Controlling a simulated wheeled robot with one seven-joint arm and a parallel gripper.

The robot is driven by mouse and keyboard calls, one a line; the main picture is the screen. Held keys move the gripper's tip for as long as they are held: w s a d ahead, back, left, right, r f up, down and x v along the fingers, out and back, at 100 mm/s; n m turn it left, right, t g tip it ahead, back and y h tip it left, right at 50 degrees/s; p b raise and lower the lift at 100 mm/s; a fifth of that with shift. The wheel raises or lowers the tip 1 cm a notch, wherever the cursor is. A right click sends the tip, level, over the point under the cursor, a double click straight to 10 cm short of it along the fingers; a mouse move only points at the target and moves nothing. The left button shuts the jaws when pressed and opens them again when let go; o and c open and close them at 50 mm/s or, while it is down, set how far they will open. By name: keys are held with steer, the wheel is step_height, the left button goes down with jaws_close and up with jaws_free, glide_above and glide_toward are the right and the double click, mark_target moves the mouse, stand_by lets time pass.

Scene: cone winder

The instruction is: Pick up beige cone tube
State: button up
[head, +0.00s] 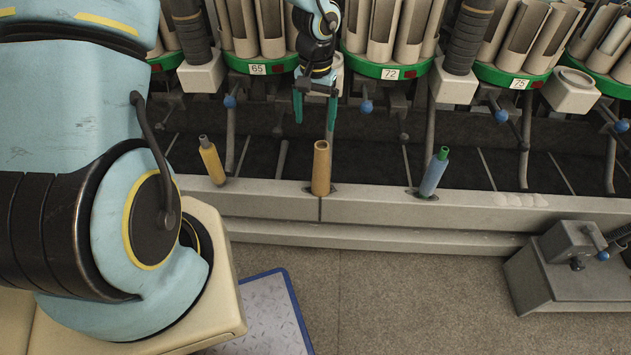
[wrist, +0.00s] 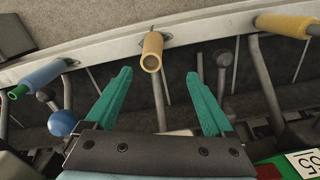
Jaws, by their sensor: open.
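The beige cone tube (head: 321,168) stands upright on the grey rail in the middle of the head view. It shows end-on in the wrist view (wrist: 152,52), at top centre, with its open end toward the camera. My gripper (head: 315,118) has green fingers and hangs above and behind the tube in the head view. In the wrist view my gripper (wrist: 160,85) is open, and the tube appears beyond the fingertips, roughly between their lines. Nothing is between the fingers, and they are apart from the tube.
A yellow cone (head: 211,160) stands left on the rail (head: 270,205) and a blue cone with a green tip (head: 434,173) stands right. Green-rimmed magazines of tubes, such as the one numbered 72 (head: 387,72), line the back. A blue knob (wrist: 62,123) and metal levers are near my gripper.

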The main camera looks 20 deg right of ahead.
mark_target(321, 154)
steer(key=d+f, duration=0.2)
steer(key=f, duration=0.1)
steer(key=shift+b, duration=0.3)
step_height(321, 154, down, 10)
steer(key=shift+f+b, duration=0.15)
steer(key=shift+b, duration=0.5)
steer(key=shift+a, duration=0.1)
steer(key=shift+c, duration=0.3)
jaws_close()
